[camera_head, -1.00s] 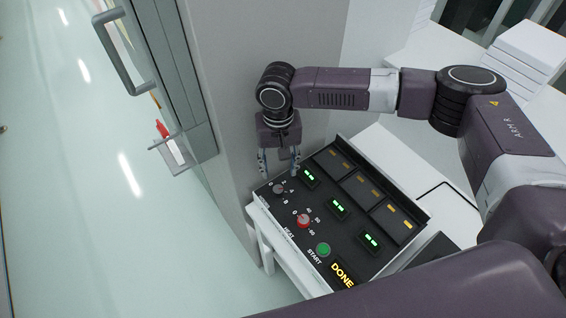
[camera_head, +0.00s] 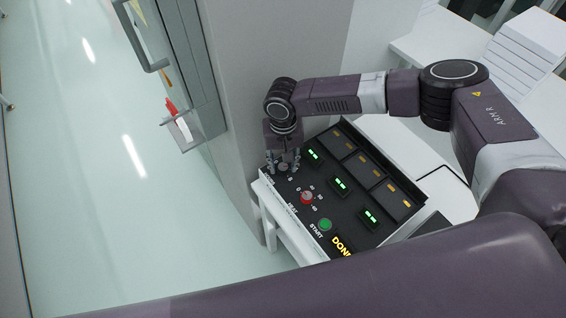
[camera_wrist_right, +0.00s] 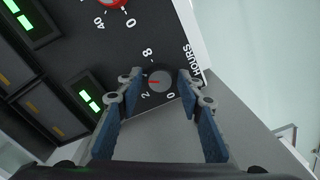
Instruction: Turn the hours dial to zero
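My right gripper (camera_head: 284,162) is down over the dial. In the wrist view, the open fingers of the right gripper (camera_wrist_right: 160,84) stand on either side of the dial with visible gaps. My left gripper is out of view.
A red heat dial (camera_head: 306,198), a green START button (camera_head: 325,225) and a lit DONE display (camera_head: 343,245) sit along the panel. Several green displays are lit. A grey wall (camera_head: 235,80) rises close beside the panel.

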